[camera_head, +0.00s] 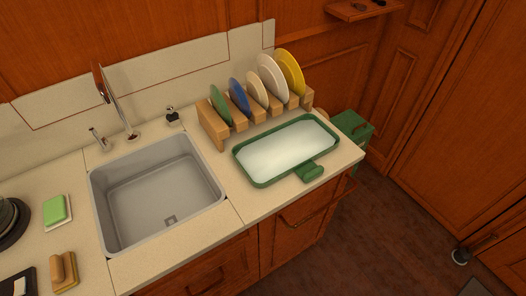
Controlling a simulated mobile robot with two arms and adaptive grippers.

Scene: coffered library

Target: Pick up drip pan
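The drip pan looks to be the shallow green-rimmed tray (243,172) with a pale whitish inside. It lies flat on the light counter, to the right of the sink and in front of the wooden plate rack. A green spout or tab (309,171) sticks out from its front side toward the counter's front edge. Neither of my grippers shows in the head view.
A wooden plate rack (217,130) holds several coloured plates close behind the tray. The empty grey sink (150,195) with a tall faucet (120,105) is to the left. A sponge (56,209) and brush (62,270) lie at far left.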

